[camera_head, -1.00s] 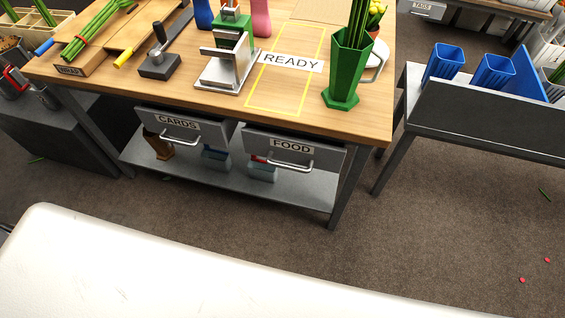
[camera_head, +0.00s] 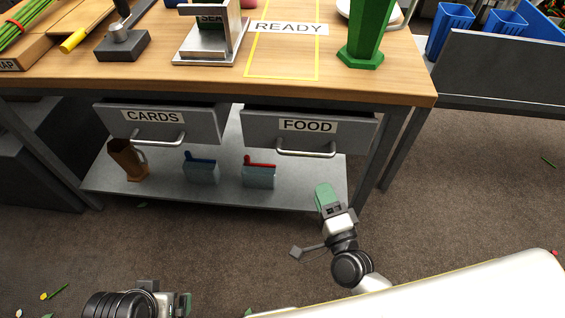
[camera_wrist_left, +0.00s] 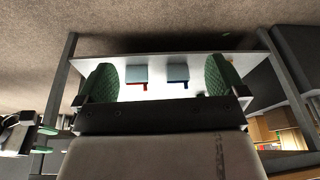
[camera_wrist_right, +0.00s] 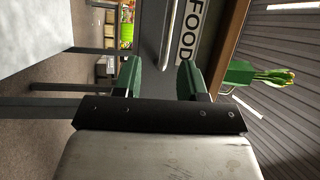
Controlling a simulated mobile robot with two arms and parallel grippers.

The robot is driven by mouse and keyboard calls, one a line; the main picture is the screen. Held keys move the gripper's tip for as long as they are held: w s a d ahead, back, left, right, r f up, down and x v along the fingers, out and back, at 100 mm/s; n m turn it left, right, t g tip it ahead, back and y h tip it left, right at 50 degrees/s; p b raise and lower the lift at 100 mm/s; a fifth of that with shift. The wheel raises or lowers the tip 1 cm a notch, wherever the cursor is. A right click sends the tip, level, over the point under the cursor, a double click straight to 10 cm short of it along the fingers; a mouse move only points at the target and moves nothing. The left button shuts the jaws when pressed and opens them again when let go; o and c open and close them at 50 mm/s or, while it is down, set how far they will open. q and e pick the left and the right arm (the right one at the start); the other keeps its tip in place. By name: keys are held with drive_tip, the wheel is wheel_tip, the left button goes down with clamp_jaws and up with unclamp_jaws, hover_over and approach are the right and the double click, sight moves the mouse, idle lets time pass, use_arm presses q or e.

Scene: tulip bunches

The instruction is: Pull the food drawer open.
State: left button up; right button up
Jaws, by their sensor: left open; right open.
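The food drawer (camera_head: 358,135) is a grey drawer under the right part of the wooden worktop, with a white FOOD label (camera_head: 307,125) and a silver bar handle (camera_head: 306,151). Its front is about level with the cards drawer's front. My right gripper (camera_head: 325,196) is below and slightly right of the handle, apart from it. In the right wrist view its green fingers (camera_wrist_right: 160,78) are open and empty, with the handle (camera_wrist_right: 168,35) beyond them. My left gripper (camera_head: 184,304) is low at the bottom edge, mostly cut off; its fingers (camera_wrist_left: 160,80) are wide open and empty.
The cards drawer (camera_head: 205,126) is to the left of the food drawer. A lower shelf (camera_head: 225,195) holds a brown jug (camera_head: 126,160) and two small boxes (camera_head: 201,171). A table leg (camera_head: 376,150) stands right of the food drawer.

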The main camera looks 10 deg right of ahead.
sight(307, 152)
drive_tip(key=shift+m, duration=0.3)
drive_tip(key=w+r, duration=0.1)
drive_tip(key=w, duration=0.2)
drive_tip(key=w+a+r, duration=0.1)
drive_tip(key=w, duration=0.6)
drive_tip(key=shift+w+a+r, duration=0.35)
drive_tip(key=shift+r, duration=0.05)
clamp_jaws()
